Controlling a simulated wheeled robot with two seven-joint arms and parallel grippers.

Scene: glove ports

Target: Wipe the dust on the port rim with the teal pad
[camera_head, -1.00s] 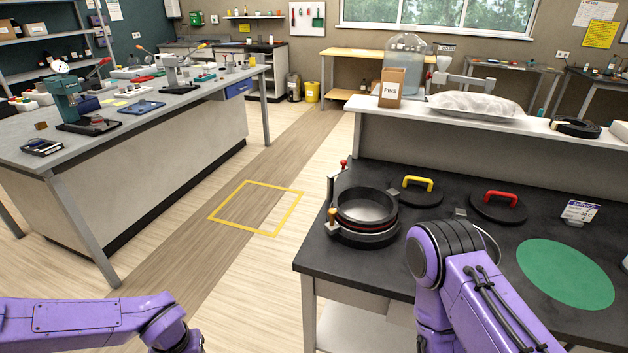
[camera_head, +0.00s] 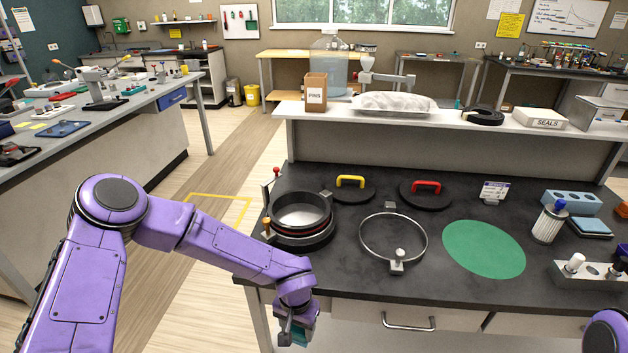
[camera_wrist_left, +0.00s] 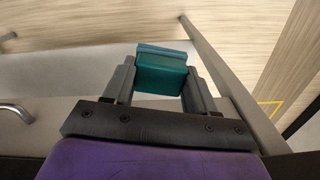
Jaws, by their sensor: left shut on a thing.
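The teal pad (camera_wrist_left: 162,72) is between the fingers of my left gripper (camera_wrist_left: 158,85), which is shut on it. In the head view the left gripper (camera_head: 298,328) hangs in front of the bench's front edge, below the port, with a bit of teal at its tip. The port (camera_head: 301,213) is a round metal ring on a black base at the bench's left front corner. The pad is apart from its rim. I cannot make out dust on the rim. My right gripper is out of view; only a purple piece of the right arm shows at lower right.
A loose clamp ring (camera_head: 393,240) lies right of the port. Black lids with a yellow handle (camera_head: 351,182) and a red handle (camera_head: 426,187) lie behind. A green disc (camera_head: 484,248) and a white-capped bottle block (camera_head: 592,271) are farther right. A red-topped post (camera_head: 277,174) stands beside the port.

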